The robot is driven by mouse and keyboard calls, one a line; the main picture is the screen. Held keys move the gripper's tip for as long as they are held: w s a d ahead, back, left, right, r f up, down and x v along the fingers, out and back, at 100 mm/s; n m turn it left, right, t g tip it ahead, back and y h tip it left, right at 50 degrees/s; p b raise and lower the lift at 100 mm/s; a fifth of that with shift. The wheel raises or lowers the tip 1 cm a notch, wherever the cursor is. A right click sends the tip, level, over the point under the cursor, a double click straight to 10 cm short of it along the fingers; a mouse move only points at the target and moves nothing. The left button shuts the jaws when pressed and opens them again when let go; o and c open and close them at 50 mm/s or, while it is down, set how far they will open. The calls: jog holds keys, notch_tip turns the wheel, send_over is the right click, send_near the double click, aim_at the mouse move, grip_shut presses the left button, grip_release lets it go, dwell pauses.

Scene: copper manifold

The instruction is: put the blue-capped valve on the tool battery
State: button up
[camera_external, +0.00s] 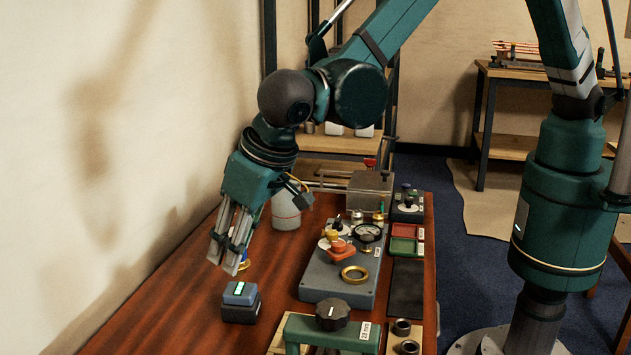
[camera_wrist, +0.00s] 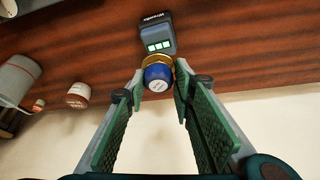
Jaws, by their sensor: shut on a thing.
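The blue-capped valve (camera_wrist: 158,77) has a round blue cap and a brass body, and sits between my fingertips in the wrist view. In the external view only a small blue and brass part of it (camera_external: 243,264) shows behind my fingers. My gripper (camera_external: 231,262) points down and is shut on the valve. The tool battery (camera_external: 240,303) is a dark block with a blue top and a pale green display. It stands on the table just in front of my gripper in the external view, and beyond the valve in the wrist view (camera_wrist: 157,33). I cannot tell whether valve and battery touch.
A grey plate (camera_external: 320,283) with gauge, brass ring and coloured fittings lies to the right. A green stand with a black knob (camera_external: 332,314) is at the front. A grey-white container (camera_external: 286,211) stands behind my gripper. The wall is close on the left.

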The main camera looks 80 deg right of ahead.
jog(key=shift+f+b, duration=0.4)
jog(key=shift+f, duration=1.45)
jog(key=shift+f, duration=0.1)
jog(key=o, duration=0.9)
jog(key=p+v, duration=0.2)
jog(key=v, duration=1)
jog(key=shift+d, duration=0.1)
